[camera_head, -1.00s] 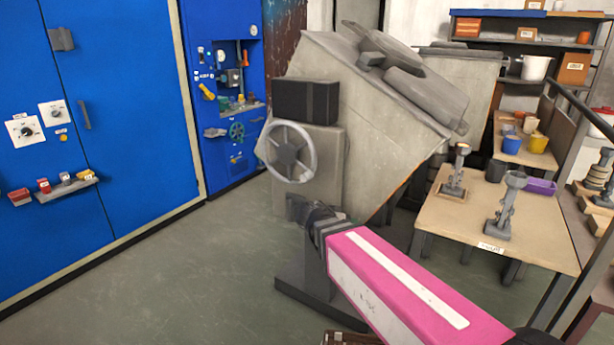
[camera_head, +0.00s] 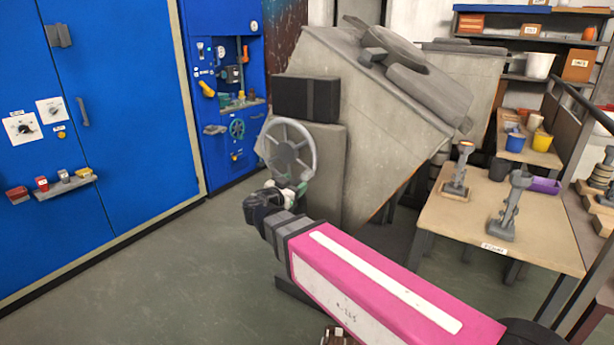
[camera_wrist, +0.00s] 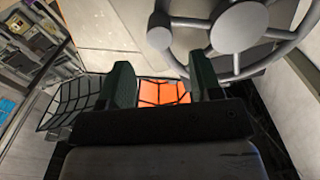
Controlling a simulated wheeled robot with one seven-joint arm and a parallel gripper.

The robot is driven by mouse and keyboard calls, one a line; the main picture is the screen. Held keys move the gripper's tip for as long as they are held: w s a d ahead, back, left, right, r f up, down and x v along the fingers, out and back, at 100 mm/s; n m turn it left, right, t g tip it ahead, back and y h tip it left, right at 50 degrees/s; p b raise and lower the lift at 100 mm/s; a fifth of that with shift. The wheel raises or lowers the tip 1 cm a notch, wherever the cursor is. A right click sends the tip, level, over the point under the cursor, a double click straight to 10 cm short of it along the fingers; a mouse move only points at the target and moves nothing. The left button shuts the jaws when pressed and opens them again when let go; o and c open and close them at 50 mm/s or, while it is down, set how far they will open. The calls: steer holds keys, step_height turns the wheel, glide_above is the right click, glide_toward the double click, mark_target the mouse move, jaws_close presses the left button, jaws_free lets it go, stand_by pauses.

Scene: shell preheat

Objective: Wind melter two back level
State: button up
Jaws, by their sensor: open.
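A large grey melter (camera_head: 375,105) stands tilted, its lidded top sloping down to the right. No number is readable on it. Its grey spoked handwheel (camera_head: 289,149) faces the front left, below a black box. The handwheel's hub and rim also show at the top right of the wrist view (camera_wrist: 240,27). My gripper (camera_head: 296,187) is at the wheel's lower rim in the head view. In the wrist view my gripper (camera_wrist: 163,84) has its two dark fingers apart with nothing clearly between them. The rim passes close to the right finger; I cannot tell whether they touch.
A wooden table (camera_head: 460,215) with metal stands and cups is at the right. A blue cabinet (camera_head: 110,130) and a blue niche panel (camera_head: 222,90) with a small green wheel are at the left. Green floor at the left is clear. An orange patch (camera_wrist: 163,95) shows beyond the fingers.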

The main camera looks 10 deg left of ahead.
mark_target(304, 177)
steer(key=x, duration=0.7)
steer(key=shift+w+d, duration=0.15)
steer(key=shift+w, duration=0.2)
steer(key=shift+c, duration=0.3)
jaws_close()
